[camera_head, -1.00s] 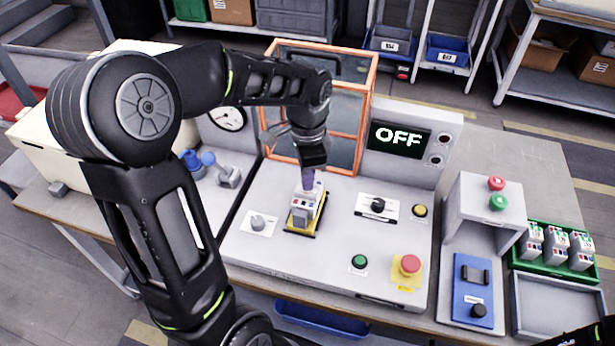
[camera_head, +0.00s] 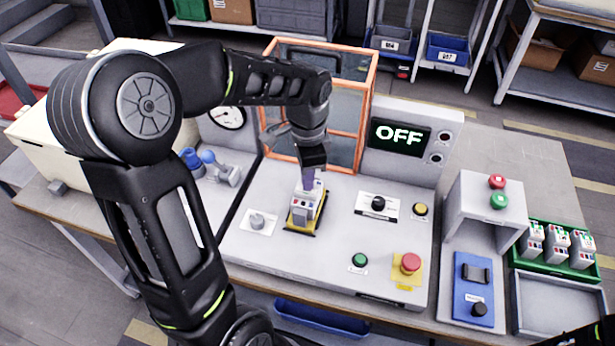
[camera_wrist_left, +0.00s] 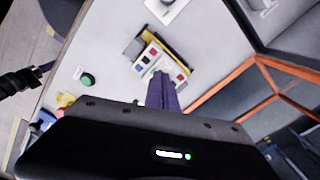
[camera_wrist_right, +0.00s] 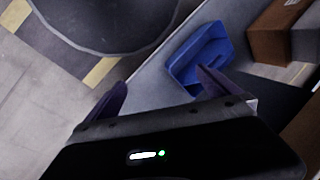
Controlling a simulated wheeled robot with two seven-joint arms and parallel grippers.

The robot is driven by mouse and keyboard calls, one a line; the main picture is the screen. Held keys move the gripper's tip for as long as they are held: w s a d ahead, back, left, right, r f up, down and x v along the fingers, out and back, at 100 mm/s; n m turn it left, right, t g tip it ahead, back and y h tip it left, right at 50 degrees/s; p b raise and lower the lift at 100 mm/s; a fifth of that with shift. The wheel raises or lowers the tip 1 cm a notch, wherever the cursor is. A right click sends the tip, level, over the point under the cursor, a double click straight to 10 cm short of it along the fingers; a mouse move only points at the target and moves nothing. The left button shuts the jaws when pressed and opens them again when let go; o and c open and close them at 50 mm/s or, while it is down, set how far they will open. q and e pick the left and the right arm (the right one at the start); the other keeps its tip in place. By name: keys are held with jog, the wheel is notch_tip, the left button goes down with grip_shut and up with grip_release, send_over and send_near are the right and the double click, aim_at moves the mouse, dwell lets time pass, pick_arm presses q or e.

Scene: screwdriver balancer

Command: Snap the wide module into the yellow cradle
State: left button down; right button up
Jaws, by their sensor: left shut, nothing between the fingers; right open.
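The wide module (camera_head: 304,205) is a light grey block with small coloured marks on top. It sits at the yellow cradle (camera_head: 318,222) on the grey panel; I cannot tell if it is fully seated. In the left wrist view the module (camera_wrist_left: 158,62) lies along the cradle, whose yellow and black edge (camera_wrist_left: 174,48) shows beside it. My left gripper (camera_head: 308,180) points down with its purple fingers shut and empty, at the module's far end, touching or just above it. In the right wrist view my right gripper (camera_wrist_right: 163,92) is open and empty, away from the module.
The panel holds a grey knob (camera_head: 257,222), a black rotary switch (camera_head: 378,204), a green button (camera_head: 359,261) and a red emergency button (camera_head: 410,263). The orange-framed guard (camera_head: 368,110) stands behind, beside a display (camera_head: 399,136) reading OFF. A green tray (camera_head: 545,262) with several modules is at right.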

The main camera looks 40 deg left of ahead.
pick_arm(q)
jog(key=shift+r+p, duration=1.9)
jog(key=shift+r, duration=0.6)
